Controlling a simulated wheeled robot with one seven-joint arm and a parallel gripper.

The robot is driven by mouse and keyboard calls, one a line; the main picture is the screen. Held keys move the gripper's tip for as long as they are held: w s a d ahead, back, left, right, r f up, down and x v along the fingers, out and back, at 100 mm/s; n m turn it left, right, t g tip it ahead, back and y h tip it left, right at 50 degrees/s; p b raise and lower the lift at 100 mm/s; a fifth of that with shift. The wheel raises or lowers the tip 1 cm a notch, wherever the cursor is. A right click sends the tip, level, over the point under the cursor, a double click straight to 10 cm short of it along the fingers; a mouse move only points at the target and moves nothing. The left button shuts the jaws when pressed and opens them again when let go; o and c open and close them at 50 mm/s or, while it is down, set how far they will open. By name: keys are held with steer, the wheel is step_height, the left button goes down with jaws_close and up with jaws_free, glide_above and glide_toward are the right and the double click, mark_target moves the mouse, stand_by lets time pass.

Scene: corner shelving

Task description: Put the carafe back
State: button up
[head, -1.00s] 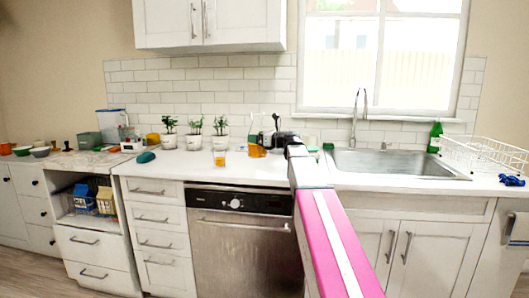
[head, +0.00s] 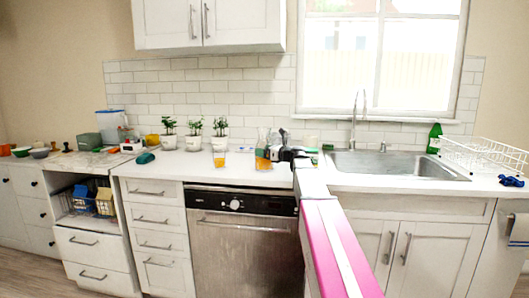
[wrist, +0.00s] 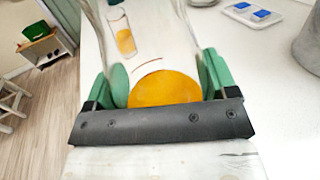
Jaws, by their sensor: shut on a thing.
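The carafe (head: 263,161) is clear glass with orange liquid low inside. It is over the worktop left of my arm in the head view; I cannot tell whether its base touches the worktop. My gripper (head: 279,154) is shut on it. In the wrist view my gripper (wrist: 163,80) has a green finger pad on each side of the carafe (wrist: 165,88), whose orange liquid shows between them. The carafe's far end is cut off at the top of the wrist view.
A glass of orange drink (head: 219,157) stands left of the carafe, also in the wrist view (wrist: 122,35). White potted plants (head: 193,141) line the wall behind. The sink (head: 395,163) is at right. Bare worktop (head: 190,174) lies in front of the plants.

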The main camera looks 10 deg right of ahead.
steer(key=o, duration=1.5)
steer(key=shift+f, duration=0.1)
steer(key=shift+c, duration=0.2)
steer(key=shift+s+d, duration=0.15)
steer(key=v, duration=1.1)
steer(key=shift+s+d, duration=0.2)
steer(key=shift+d, duration=0.05)
